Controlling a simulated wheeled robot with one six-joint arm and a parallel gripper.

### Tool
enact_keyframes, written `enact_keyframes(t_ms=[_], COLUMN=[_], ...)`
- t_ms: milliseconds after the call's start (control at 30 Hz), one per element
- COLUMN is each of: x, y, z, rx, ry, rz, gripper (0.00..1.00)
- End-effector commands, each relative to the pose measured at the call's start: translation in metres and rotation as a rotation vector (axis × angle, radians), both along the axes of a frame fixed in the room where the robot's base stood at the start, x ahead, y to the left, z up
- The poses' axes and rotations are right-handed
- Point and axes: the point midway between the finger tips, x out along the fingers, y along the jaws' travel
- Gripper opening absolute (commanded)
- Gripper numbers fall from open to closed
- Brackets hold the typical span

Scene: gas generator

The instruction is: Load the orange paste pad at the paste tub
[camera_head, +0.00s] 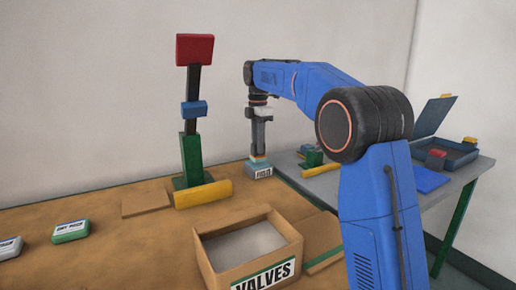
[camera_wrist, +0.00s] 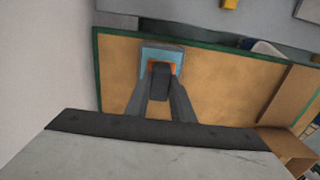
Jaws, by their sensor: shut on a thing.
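The paste tub (camera_head: 261,171) is a small blue-grey box with a white label on the brown table, straight below my gripper (camera_head: 258,150). In the wrist view the tub (camera_wrist: 147,54) shows a light blue rim from above. My gripper (camera_wrist: 160,97) is shut on a dark block, the handle of the orange paste pad (camera_wrist: 151,65). Orange shows around the dark block, within the outline of the tub. The pad's underside is hidden, so I cannot tell whether it touches the paste.
A green stand (camera_head: 191,160) with a red top block (camera_head: 195,50) rises left of the tub. A yellow bar (camera_head: 203,194) lies before it. An open VALVES carton (camera_head: 285,232) stands in front. A grey side table (camera_head: 460,180) with an open case is at right.

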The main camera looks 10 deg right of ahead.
Motion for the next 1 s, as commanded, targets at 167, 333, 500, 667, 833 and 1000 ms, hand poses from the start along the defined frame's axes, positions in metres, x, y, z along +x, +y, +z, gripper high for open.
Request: enact_keyframes(t_ms=[167, 333, 500, 667, 833, 1000], x=[0.000, 0.001, 0.000, 0.000, 0.000, 0.000], y=[0.000, 0.000, 0.000, 0.000, 0.000, 0.000], z=[0.012, 0.023, 0.034, 0.044, 0.052, 0.054], rx=[0.001, 0.001, 0.001, 0.001, 0.000, 0.000], ry=[-0.002, -0.002, -0.002, -0.002, -0.001, -0.001], rz=[0.000, 0.000, 0.000, 0.000, 0.000, 0.000], gripper=[0.03, 0.03, 0.03, 0.03, 0.03, 0.03])
